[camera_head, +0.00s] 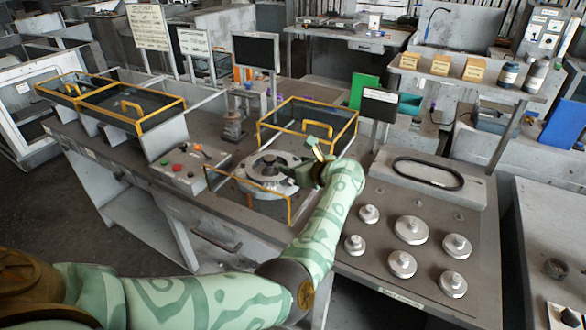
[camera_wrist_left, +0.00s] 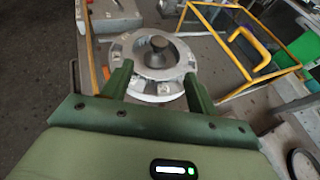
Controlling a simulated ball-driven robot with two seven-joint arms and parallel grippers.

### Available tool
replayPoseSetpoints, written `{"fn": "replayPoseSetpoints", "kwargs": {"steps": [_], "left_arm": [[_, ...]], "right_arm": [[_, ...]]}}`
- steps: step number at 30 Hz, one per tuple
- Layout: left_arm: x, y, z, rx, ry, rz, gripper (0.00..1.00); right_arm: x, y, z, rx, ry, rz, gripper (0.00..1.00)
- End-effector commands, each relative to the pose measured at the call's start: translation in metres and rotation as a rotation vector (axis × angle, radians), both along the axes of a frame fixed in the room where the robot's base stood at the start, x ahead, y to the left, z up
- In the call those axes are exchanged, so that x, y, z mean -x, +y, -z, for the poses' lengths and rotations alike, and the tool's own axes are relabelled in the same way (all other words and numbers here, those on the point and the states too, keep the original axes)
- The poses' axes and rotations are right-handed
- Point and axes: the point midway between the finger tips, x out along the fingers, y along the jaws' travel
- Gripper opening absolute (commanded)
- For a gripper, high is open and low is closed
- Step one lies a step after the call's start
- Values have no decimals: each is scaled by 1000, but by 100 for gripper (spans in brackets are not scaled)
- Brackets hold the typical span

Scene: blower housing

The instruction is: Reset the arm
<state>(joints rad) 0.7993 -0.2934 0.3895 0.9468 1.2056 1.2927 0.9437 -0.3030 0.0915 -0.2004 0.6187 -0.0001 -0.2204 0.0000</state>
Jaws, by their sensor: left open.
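My left arm, pale green with darker markings, comes in from the lower left in the head view. Its gripper (camera_head: 303,166) is just right of and above a round metal blower housing (camera_head: 262,180) on the bench. In the left wrist view, the two green fingers of the gripper (camera_wrist_left: 157,88) are apart, with nothing held between them. The round housing (camera_wrist_left: 178,58), with a dark central knob (camera_wrist_left: 158,43), lies beyond the fingertips. Whether the fingers touch the housing is hard to tell. My right gripper is in neither view.
A yellow-framed clear guard (camera_head: 310,124) stands open behind the housing. A lower yellow rail (camera_head: 262,195) runs in front. A small black sign (camera_head: 380,104) stands behind my gripper.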

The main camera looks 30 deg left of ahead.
Motion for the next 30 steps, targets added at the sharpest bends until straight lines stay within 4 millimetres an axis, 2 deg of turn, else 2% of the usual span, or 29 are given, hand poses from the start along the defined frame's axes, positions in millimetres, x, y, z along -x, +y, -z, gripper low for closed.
{"fn": "replayPoseSetpoints", "kwargs": {"steps": [7, 15, 22, 26, 28, 30], "left_arm": [[0, -3, -6, 0, 0, -2, 59], [0, -3, -5, 0, 0, -2, 59], [1, 2, -8, -36, 7, 16, 59], [4, 24, -26, -305, 80, 148, 59], [7, 31, -45, -580, 181, 281, 59], [13, 22, -62, -915, 334, 437, 59]], "right_arm": [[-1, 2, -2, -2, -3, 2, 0], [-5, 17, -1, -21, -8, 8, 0], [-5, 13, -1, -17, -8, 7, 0], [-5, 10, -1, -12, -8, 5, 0], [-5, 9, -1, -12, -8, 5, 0], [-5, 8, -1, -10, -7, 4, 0]]}}
